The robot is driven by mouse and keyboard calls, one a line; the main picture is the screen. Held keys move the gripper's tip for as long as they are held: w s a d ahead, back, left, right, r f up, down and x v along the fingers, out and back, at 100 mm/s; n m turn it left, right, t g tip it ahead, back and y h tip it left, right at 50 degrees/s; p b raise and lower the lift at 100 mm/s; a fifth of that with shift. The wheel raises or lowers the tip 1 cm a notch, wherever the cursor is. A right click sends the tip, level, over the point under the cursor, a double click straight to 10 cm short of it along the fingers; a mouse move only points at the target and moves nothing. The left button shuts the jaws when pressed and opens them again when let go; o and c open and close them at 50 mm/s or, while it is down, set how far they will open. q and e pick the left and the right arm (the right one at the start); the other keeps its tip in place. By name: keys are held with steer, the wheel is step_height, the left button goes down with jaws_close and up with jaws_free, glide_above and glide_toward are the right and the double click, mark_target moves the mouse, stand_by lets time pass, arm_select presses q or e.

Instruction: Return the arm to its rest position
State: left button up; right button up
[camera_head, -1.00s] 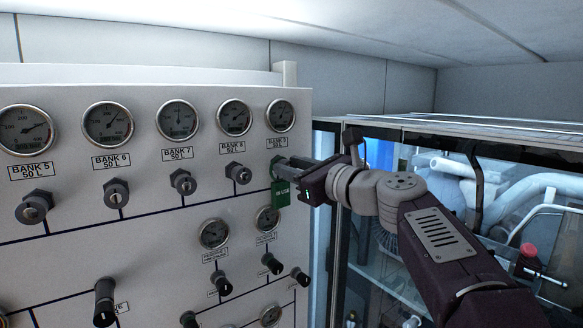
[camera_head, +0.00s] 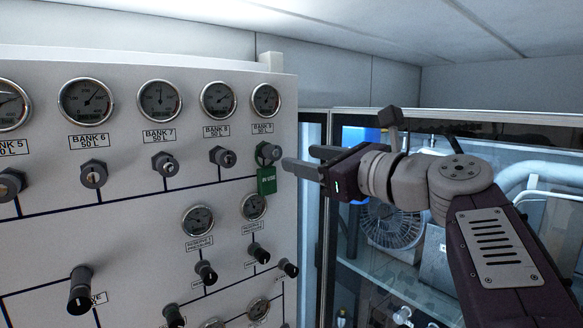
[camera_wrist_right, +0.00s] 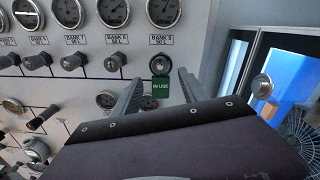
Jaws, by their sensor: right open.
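My right gripper (camera_head: 303,161) is open and empty in front of the right edge of the grey panel (camera_head: 120,230). Its two fingers point left toward the bank 9 fitting, with a gap between. A green "IN USE" tag (camera_head: 266,180) hangs at the bank 9 fitting (camera_head: 267,154), apart from the fingers. In the right wrist view the tag (camera_wrist_right: 160,87) shows beyond and between the open fingers (camera_wrist_right: 158,85). My left gripper is not in view.
The panel carries several gauges (camera_head: 160,100), fittings and black knobs (camera_head: 80,290) that stick out. To the right, a glass-fronted cabinet (camera_head: 390,270) with a fan (camera_head: 393,225) and pipes stands behind my right arm.

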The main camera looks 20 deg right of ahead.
steer(key=shift+s, duration=0.1)
stand_by(0.3)
step_height(320, 180, down, 42)
steer(key=w+n+g+h+b, duration=0.3)
steer(key=n+g+b, duration=0.55)
steer(key=b, duration=0.25)
steer(key=s+f+n+g+h+b, duration=0.1)
steer(key=s+f+n+g+b, duration=0.1)
steer(key=s+f+n, duration=0.4)
steer(key=s+f+n+g+h+b, duration=0.1)
steer(key=s+f+n+b, duration=0.4)
steer(key=f, duration=1.2)
steer(key=s+a+f+n+g+h+b, duration=0.1)
steer(key=s+f+n+g+b, duration=0.2)
steer(key=s+f+n, duration=0.4)
step_height(320, 180, down, 6)
steer(key=shift+s+r+n+g+h, duration=0.25)
steer(key=shift+s+n+g+h, duration=0.15)
steer(key=shift+n, duration=0.55)
